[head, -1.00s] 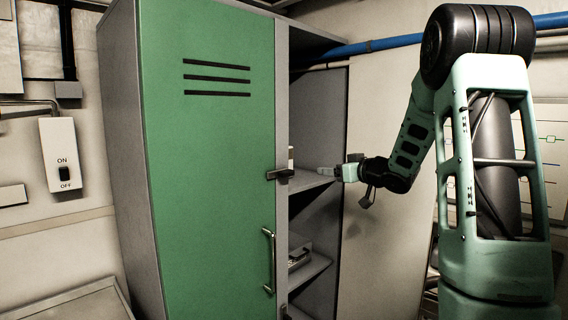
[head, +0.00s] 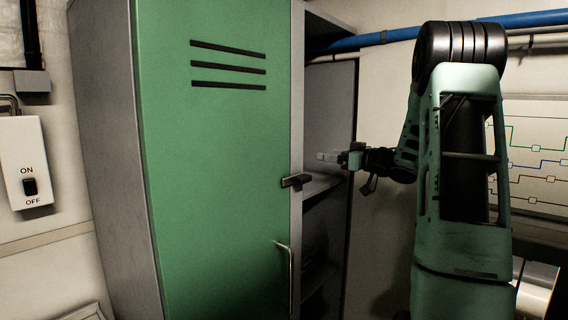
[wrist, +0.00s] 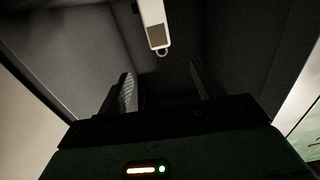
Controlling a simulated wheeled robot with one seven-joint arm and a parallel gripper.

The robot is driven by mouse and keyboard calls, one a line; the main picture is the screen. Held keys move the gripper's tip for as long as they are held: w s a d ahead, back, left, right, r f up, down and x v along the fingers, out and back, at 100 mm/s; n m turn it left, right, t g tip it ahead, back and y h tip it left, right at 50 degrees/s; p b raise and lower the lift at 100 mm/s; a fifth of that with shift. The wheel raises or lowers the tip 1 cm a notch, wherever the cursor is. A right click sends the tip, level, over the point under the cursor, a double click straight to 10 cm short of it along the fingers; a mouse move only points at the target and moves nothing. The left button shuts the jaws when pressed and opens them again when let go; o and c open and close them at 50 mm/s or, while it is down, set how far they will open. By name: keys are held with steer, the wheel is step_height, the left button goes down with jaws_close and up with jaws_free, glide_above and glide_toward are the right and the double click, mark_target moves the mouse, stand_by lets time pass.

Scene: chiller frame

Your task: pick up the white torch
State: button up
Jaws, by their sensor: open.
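In the wrist view, a white, elongated thing with a grey-brown panel and a small ring at its near end, apparently the white torch (wrist: 153,18), lies at the top middle, ahead of my fingers. Its far end is cut off by the picture edge. My gripper (wrist: 165,82) is open, with a finger on each side and nothing between them. In the head view, my gripper (head: 333,157) is at the open right part of the locker, just above shelf height.
The green locker door (head: 215,150) with its handle (head: 290,275) stands left of my gripper. A dark latch (head: 296,181) juts out close to it. A shelf (head: 320,187) lies below. In the wrist view, dark walls flank the opening.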

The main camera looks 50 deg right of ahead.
steer(key=w+a+p, duration=0.1)
steer(key=w+p, duration=0.5)
steer(key=w, duration=1)
steer(key=shift+w+a+f+p, duration=0.15)
steer(key=shift+f+p, duration=0.1)
steer(key=shift+p, duration=0.15)
steer(key=c, duration=1.2)
